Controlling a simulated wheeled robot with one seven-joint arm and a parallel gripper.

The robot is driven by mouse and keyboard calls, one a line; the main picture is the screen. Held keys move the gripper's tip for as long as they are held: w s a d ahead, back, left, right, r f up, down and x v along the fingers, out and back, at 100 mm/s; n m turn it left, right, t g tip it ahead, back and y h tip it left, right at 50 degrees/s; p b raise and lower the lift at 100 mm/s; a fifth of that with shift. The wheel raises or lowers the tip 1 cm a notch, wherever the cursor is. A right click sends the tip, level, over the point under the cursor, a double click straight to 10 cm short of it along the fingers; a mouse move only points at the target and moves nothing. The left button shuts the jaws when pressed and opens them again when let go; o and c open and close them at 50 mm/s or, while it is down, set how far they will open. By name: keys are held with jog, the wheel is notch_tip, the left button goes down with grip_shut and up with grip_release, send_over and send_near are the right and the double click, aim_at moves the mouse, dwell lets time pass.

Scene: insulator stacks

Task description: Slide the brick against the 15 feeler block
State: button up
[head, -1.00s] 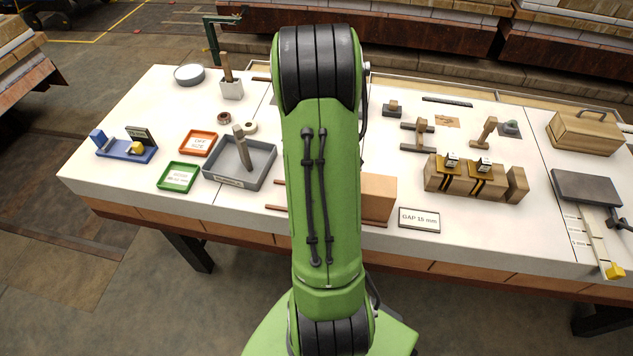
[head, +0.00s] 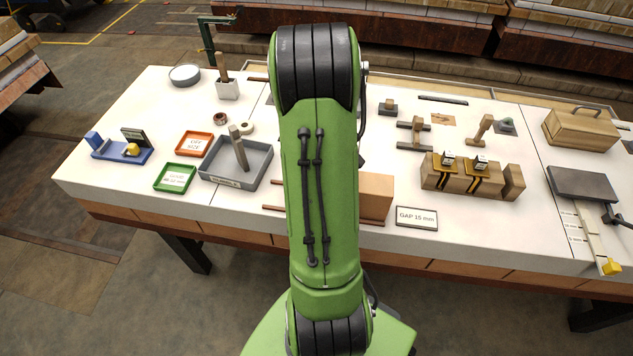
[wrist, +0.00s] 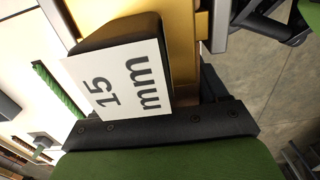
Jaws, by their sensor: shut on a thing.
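In the wrist view, the 15 feeler block (wrist: 160,88) is close to the camera, with a white "15 mm" label on its dark part and gold colour behind it. My gripper (wrist: 190,105) is shut on it. In the head view my own arm hides the gripper and the feeler block. A tan brick (head: 376,197) stands near the table's front edge, its left part hidden behind my arm. Whether the brick touches the feeler block cannot be seen.
A "GAP 15 mm" sign (head: 417,217) lies right of the brick. Two gold and black feeler blocks (head: 463,173) sit in a wooden rack farther right. A grey tray (head: 232,180) stands left of my arm. Thin reddish rails (head: 277,208) show beside my arm.

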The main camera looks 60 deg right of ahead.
jog(key=o, duration=1.4)
jog(key=shift+o, duration=0.2)
jog(key=shift+r, duration=0.1)
notch_tip(320, 180, up, 16)
jog(key=p, duration=0.5)
jog(key=shift+f, duration=0.2)
